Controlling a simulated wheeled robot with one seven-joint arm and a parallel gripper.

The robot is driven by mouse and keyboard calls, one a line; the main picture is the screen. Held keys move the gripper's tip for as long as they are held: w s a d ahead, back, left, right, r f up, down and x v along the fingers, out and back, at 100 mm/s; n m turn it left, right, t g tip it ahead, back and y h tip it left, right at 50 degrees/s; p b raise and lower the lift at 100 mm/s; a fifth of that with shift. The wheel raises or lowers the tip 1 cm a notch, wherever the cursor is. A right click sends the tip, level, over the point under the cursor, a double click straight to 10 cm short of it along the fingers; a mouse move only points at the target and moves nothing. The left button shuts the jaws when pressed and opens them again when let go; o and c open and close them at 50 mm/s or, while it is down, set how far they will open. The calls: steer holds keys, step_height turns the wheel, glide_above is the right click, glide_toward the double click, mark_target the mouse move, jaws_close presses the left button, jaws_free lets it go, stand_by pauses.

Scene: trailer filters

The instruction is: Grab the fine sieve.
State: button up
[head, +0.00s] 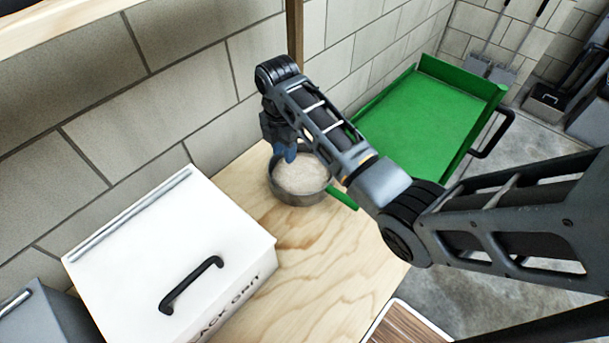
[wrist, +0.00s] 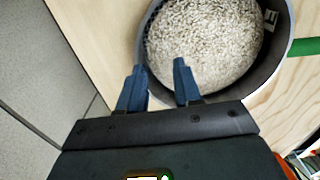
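The sieve (head: 300,190) is a round grey metal pan with a green handle (head: 342,198), standing on the plywood top. My gripper (head: 287,152) is over the sieve's wall-side rim, pointing down. In the wrist view, the two blue fingers of my gripper (wrist: 160,68) are apart, one on the outer side of the rim and one over the contents. I cannot tell whether either touches the rim.
A white lidded box (head: 170,260) with a black handle stands on the plywood (head: 325,250) at the left. A block wall (head: 110,130) runs close behind the sieve. A green tray cart (head: 430,115) stands beyond. A brown slatted board (head: 405,328) is at the front.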

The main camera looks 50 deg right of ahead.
steer(key=shift+f, duration=1.5)
steer(key=shift+c, duration=0.2)
jaws_close()
steer(key=shift+r, duration=0.1)
